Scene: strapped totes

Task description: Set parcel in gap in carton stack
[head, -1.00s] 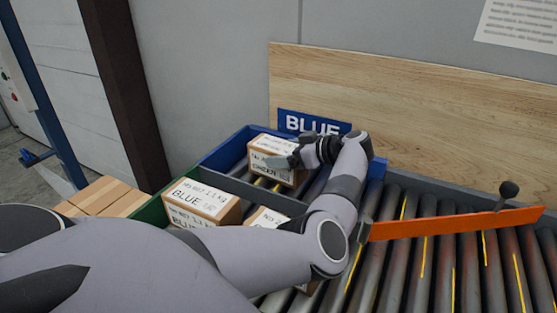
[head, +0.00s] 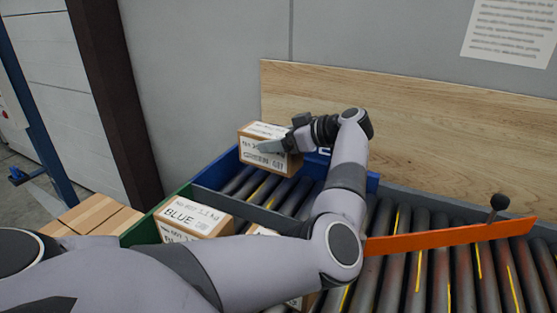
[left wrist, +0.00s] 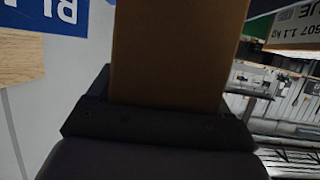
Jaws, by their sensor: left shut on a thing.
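My left gripper (head: 272,146) is shut on a brown parcel (head: 254,132) with white labels, whose lower word looks like GREEN. It holds the parcel above the blue-walled roller lane, in front of the wooden board. In the left wrist view the parcel's plain brown side (left wrist: 178,50) rises from the dark gripper (left wrist: 155,122). The carton stack (head: 92,220) shows at the lower left as plain brown cartons. Its gap cannot be made out, and my arm hides part of that area. My right gripper is not in view.
A parcel marked BLUE (head: 195,218) stands in the green-walled lane (head: 142,230); another beside it is mostly hidden by my arm. A grey divider (head: 250,210) separates the lanes. An orange bar (head: 450,236) crosses the rollers at right. The blue lane's rollers (head: 240,182) look clear.

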